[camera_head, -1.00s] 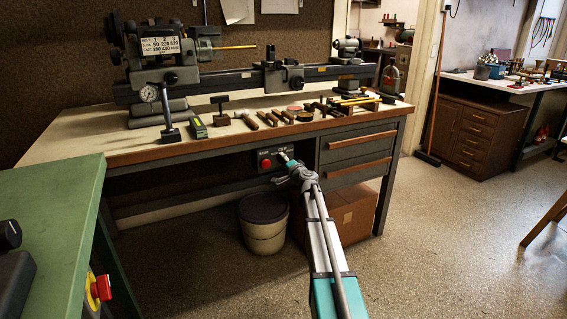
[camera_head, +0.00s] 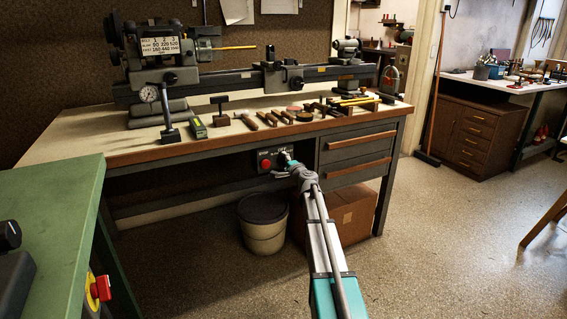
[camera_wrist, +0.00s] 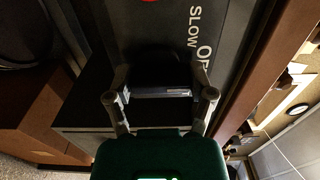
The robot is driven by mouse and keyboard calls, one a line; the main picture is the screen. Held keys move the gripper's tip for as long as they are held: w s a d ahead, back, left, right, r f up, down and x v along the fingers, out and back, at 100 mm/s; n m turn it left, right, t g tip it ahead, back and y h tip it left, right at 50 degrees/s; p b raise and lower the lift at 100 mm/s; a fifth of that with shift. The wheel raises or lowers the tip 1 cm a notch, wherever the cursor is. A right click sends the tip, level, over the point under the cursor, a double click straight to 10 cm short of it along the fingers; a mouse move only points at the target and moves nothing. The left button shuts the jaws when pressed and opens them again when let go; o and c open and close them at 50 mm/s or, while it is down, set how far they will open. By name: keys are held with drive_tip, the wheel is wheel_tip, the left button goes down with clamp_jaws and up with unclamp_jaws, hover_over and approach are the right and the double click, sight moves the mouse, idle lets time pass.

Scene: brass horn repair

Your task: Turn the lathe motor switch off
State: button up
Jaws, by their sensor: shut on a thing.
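The lathe motor switch is on a dark control panel (camera_head: 274,153) under the front edge of the lathe bench. My gripper (camera_head: 286,158) is at the panel, to the right of a red button (camera_head: 265,163). In the wrist view the panel (camera_wrist: 135,30) carries the white word SLOW and part of a word that starts with O, at upper right. The two fingers of my gripper (camera_wrist: 161,94) are shut on the switch's handle (camera_wrist: 160,66), a dark knob partly hidden between them. I cannot tell exactly which mark the handle points to.
The lathe (camera_head: 240,77) and several hand tools stand on the bench top above. Drawers (camera_head: 357,145) are right of the panel. A bin (camera_head: 263,232) and a cardboard box (camera_head: 352,208) stand below. A green table (camera_head: 50,205) is at the left.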

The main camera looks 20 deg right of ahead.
drive_tip(key=o, duration=1.1)
drive_tip(key=shift+w+d, duration=0.1)
drive_tip(key=shift+d, duration=0.05)
drive_tip(key=s, duration=1.2)
drive_tip(key=shift+d, duration=0.15)
